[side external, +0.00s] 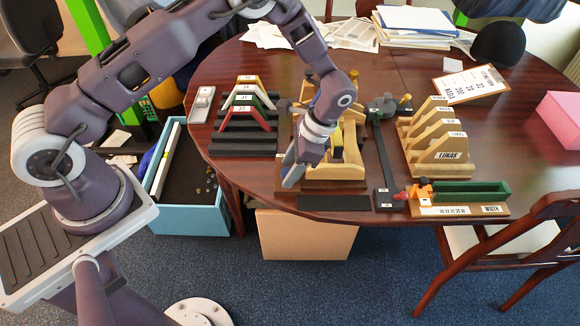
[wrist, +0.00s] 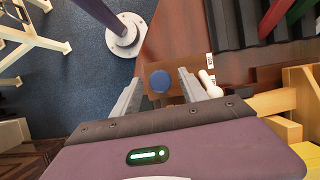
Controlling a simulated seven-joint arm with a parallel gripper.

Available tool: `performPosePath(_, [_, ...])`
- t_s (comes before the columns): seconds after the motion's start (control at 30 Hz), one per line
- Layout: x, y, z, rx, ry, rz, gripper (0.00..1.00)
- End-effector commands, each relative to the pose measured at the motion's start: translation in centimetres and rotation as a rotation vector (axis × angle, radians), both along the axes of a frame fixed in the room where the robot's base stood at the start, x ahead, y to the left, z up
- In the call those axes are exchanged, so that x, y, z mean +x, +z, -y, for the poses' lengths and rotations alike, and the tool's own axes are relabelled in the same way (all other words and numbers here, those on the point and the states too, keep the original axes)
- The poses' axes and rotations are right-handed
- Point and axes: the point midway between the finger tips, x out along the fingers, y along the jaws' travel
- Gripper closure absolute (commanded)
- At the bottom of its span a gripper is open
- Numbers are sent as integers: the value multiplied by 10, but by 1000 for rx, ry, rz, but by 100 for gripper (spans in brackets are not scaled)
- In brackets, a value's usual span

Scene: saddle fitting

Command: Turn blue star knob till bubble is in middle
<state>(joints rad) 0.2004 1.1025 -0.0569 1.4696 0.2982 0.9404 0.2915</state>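The blue knob (wrist: 160,81) shows in the wrist view on a brown wooden base, seen from above; its star shape is too small to make out. My gripper (wrist: 158,76) is open, with one finger on each side of the knob and a visible gap to each. A small white rounded part (wrist: 210,84) lies just right of the right finger; I cannot tell if it is the level, and no bubble can be made out. In the side view my gripper (side external: 291,174) is low at the left front of the wooden fixture (side external: 335,172), and the knob is hidden.
Left of the fixture is a black rack (side external: 245,143) with coloured angled pieces. Right of it are a dark bar (side external: 382,160), a wooden rack (side external: 436,150) and a green channel (side external: 470,192). A blue bin (side external: 190,215) stands below the table's left edge.

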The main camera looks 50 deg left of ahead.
Motion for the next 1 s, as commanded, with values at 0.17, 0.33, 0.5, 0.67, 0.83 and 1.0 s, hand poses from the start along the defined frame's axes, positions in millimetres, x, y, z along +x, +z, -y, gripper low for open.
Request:
performPosePath(0.17, [3, 8, 2, 0, 1, 2, 49])
performPosePath(0.33, [13, 40, 12, 0, 0, 5, 49])
performPosePath(0.5, [19, 62, 18, -1, 0, 2, 49])
performPosePath(0.67, [20, 66, 19, 0, 0, 0, 49])
performPosePath(0.83, [20, 66, 19, 0, 0, 0, 49])
performPosePath(1.0, [20, 65, 18, 0, 0, 0, 49])
